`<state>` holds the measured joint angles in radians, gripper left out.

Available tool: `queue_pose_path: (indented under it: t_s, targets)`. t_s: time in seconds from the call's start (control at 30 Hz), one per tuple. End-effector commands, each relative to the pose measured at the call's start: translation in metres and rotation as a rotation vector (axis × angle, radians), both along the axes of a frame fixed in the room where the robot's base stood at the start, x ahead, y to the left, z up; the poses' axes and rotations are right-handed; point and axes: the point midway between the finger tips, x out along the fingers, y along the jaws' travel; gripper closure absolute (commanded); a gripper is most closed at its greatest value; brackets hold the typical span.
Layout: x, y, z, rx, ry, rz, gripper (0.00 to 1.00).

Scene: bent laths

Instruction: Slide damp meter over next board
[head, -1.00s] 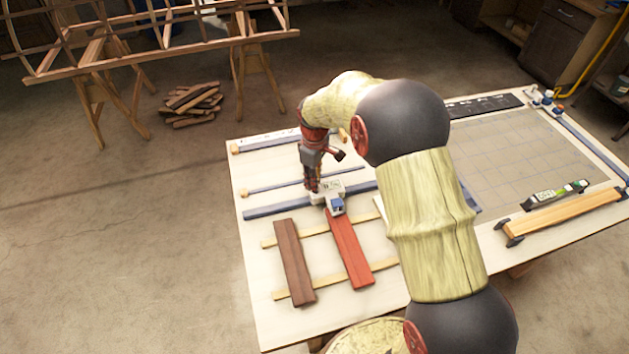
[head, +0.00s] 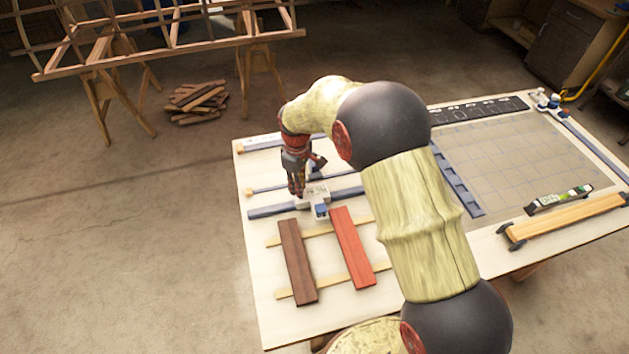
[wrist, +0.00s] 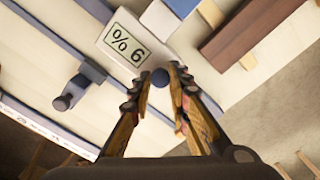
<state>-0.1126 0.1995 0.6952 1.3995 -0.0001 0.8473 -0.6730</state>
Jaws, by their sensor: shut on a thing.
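The damp meter (head: 314,194) is a pale block on a blue-grey rail (head: 272,211), with a blue foot toward the boards. In the wrist view the meter (wrist: 118,42) shows a display with a percent sign and one digit. My gripper (head: 297,193) is shut on the meter's dark round knob (wrist: 160,78). The meter's foot is in the gap between the dark brown board (head: 297,262) and the red board (head: 352,248), nearer the red one. Both boards lie across two pale laths (head: 322,281). The dark brown board also shows in the wrist view (wrist: 245,36).
A thinner rail (head: 270,188) runs behind the meter's rail. A grid mat (head: 525,155), a level (head: 560,198) and a wooden bar (head: 565,220) with dark ends lie on the table's right. The rail left of the meter looks clear.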

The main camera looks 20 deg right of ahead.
Motion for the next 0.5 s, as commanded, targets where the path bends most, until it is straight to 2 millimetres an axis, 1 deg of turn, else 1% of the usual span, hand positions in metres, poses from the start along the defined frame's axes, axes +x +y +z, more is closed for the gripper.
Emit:
queue_pose_path:
  t_s: [0.03,0.2,0.3,0.4,0.5]
  targets:
    - [0.000,0.015,0.002,0.000,0.001,0.006,1.00]
    - [0.000,0.057,0.002,0.001,0.001,0.005,1.00]
    - [0.000,0.077,0.001,0.000,0.001,0.004,1.00]
    - [-0.001,0.091,0.001,0.000,0.001,0.002,1.00]
    - [0.000,0.100,0.000,0.000,0.001,0.002,1.00]
